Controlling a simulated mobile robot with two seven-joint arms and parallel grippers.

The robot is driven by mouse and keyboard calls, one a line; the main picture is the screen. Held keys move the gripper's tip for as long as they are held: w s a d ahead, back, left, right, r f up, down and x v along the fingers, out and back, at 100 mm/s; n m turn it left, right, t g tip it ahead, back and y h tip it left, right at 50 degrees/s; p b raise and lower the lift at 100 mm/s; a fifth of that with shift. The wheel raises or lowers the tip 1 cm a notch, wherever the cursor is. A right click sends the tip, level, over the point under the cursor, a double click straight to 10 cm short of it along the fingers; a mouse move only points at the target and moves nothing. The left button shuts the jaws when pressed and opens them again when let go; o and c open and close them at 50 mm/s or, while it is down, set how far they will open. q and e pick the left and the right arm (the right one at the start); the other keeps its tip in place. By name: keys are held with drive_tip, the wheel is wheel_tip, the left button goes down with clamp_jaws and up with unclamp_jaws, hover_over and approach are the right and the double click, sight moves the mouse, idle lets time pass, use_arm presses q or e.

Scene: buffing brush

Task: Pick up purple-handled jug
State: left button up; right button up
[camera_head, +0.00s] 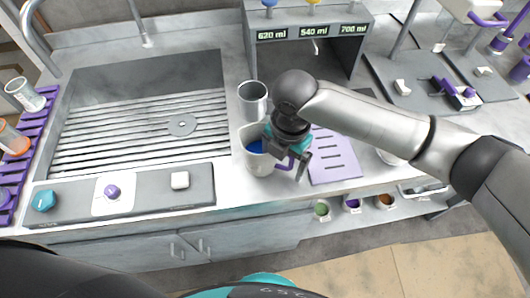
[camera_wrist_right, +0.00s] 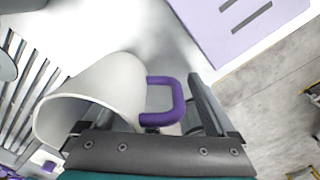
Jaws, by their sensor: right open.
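The white jug (camera_head: 258,163) stands near the counter's front edge, right of the sink, with a blue patch inside its mouth. Its purple handle (camera_head: 282,163) points right, partly behind my right gripper (camera_head: 294,166). In the right wrist view, the jug's pale body (camera_wrist_right: 112,85) lies at the left and the purple handle (camera_wrist_right: 180,100) sits just left of one dark finger. The right gripper is open. My left gripper is out of view.
A metal cup (camera_head: 253,100) stands just behind the jug. A lilac slotted mat (camera_head: 333,157) lies to the right. The ribbed sink (camera_head: 140,115) is to the left. A dispenser (camera_head: 310,35) with volume displays stands behind. Small cups (camera_head: 352,204) sit on a lower shelf.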

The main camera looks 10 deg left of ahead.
clamp_jaws()
idle(0.7)
